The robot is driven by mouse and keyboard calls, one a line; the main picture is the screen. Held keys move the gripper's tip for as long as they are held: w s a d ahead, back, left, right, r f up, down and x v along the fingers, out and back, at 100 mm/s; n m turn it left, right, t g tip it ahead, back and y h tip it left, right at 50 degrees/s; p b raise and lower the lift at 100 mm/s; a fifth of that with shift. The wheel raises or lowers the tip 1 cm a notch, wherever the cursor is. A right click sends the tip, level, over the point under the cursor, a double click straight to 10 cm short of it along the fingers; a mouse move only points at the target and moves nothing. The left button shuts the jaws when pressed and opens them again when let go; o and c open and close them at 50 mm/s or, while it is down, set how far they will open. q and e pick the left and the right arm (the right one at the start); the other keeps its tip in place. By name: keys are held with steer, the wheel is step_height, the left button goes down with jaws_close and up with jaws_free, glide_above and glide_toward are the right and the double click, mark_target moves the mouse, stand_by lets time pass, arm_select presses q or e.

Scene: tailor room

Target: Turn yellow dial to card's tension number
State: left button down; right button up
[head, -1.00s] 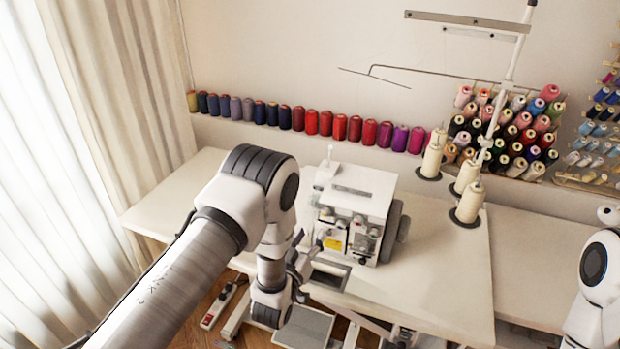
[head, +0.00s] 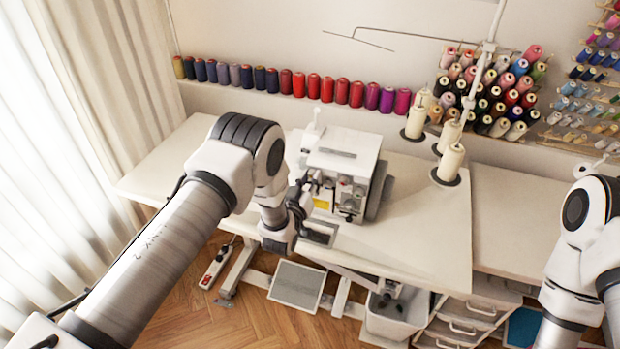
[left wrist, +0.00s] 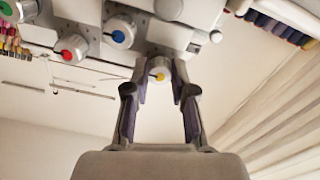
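The white sewing machine (head: 343,143) stands on the table with several dials on its front. In the left wrist view the yellow-marked dial (left wrist: 159,73) lies between the fingertips of my left gripper (left wrist: 161,76). The fingers are apart, one on each side of the dial; I cannot tell whether they touch it. A blue-marked dial (left wrist: 119,34) and a red-marked dial (left wrist: 70,48) sit beside it. In the head view my left gripper (head: 306,200) is at the machine's front left. A yellow patch (head: 321,203) shows there, with no readable number. I cannot make out a card. My right gripper is out of view.
Cream thread cones (head: 449,162) stand on the table (head: 425,225) right of the machine. Coloured spools (head: 326,90) line the wall behind. A grey bin (head: 395,318) and drawers (head: 470,312) are below. The tabletop's front right is clear.

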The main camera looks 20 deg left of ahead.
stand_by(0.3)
arm_select(q)
steer(key=m+b, duration=0.2)
steer(key=shift+f+m+b, duration=0.1)
steer(key=shift+m+b, duration=0.2)
steer(key=shift+b, duration=0.1)
steer(key=shift+m+b, duration=0.9)
steer(key=shift+m, duration=0.7)
steer(key=shift+r, duration=0.2)
steer(key=c, duration=1)
jaws_free()
steer(key=shift+o, duration=0.2)
steer(key=shift+s, duration=0.15)
